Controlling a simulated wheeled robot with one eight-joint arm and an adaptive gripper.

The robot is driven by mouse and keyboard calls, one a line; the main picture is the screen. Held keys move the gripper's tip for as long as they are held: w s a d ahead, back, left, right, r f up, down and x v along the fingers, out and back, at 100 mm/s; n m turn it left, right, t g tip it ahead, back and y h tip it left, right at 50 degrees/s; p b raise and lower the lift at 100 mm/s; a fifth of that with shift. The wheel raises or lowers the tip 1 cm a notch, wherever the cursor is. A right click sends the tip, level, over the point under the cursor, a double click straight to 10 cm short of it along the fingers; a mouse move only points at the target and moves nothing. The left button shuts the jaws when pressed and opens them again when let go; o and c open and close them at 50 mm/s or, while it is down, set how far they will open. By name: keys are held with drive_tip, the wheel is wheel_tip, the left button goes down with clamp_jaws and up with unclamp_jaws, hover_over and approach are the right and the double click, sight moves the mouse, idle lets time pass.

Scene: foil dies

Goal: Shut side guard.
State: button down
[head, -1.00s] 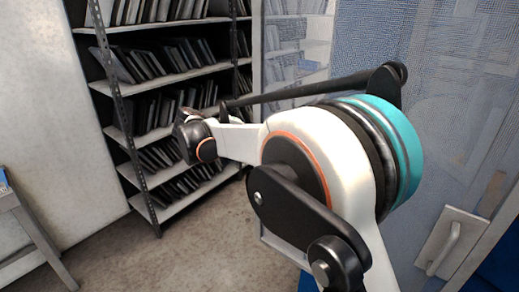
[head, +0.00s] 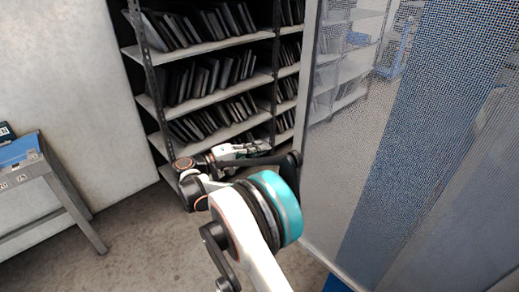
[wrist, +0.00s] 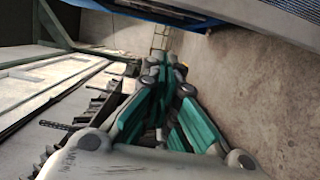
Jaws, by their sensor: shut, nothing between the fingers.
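The side guard appears to be the large see-through mesh panel (head: 345,160) filling the right of the head view. Its lower edge runs down to the floor, and no handle shows on it now. I cannot tell how far open it stands. My gripper (head: 262,147) is small in the head view, beyond my arm, in front of the shelves and left of the panel's near edge.
A metal shelf rack (head: 205,90) with dark upright plates stands behind my arm. A grey table (head: 45,185) is at the left. The concrete floor (head: 130,240) between them is clear. A blue-edged grey surface (wrist: 215,18) crosses the top of the wrist view.

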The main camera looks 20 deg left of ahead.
drive_tip(key=w+d+b, duration=0.1)
drive_tip(key=w+d, duration=0.3)
drive_tip(key=d, duration=0.4)
idle(0.4)
